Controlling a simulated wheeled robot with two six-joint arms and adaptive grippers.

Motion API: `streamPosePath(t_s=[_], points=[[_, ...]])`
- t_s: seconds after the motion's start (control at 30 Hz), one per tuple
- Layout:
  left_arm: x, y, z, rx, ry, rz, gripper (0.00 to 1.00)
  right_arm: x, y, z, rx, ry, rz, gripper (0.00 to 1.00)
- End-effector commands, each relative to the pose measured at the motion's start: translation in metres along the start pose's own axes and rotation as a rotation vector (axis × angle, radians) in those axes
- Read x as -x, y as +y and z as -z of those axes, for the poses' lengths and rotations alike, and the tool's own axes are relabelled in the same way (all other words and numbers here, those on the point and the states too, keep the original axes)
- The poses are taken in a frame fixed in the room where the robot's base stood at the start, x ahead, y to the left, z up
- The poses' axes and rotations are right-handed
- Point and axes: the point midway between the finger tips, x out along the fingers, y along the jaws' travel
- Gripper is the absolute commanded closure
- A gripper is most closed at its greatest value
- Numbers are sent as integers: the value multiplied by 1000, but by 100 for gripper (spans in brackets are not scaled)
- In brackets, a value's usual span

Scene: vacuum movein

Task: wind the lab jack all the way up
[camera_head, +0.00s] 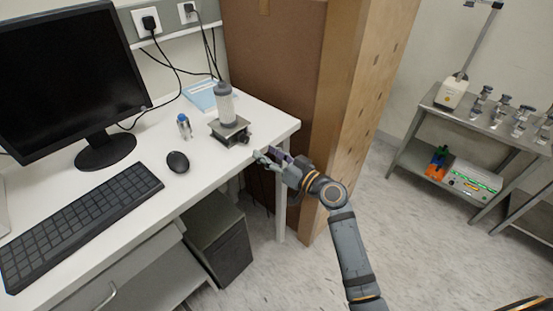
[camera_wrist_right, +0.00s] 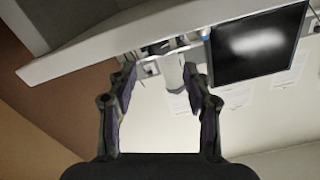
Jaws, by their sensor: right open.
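The lab jack (camera_head: 231,130) stands on the white desk near its front right corner, low in height, with a dark knob (camera_head: 244,139) on its right side. My left gripper is out of view.
A small blue-capped vial (camera_head: 184,126), a mouse (camera_head: 178,162), a keyboard (camera_head: 78,222) and a monitor (camera_head: 70,80) are left of the jack. A tall brown box (camera_head: 270,70) stands beside the desk. A metal trolley (camera_head: 425,165) is at the far right.

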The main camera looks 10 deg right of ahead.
Motion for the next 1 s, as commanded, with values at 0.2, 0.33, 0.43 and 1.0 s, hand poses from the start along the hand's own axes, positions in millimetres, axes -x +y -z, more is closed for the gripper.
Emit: streamPosePath(t_s=[0.2, 0.33, 0.43, 1.0], points=[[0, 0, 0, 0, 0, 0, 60, 37, 0, 0, 2, -1, 0, 50], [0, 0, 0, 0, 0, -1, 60, 44, -1, 1, 0, 1, 1, 50], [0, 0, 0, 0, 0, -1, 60, 45, -1, 1, -1, 1, 2, 50], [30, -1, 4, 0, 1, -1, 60, 75, 105, 45, 1106, -122, -566, 50]])
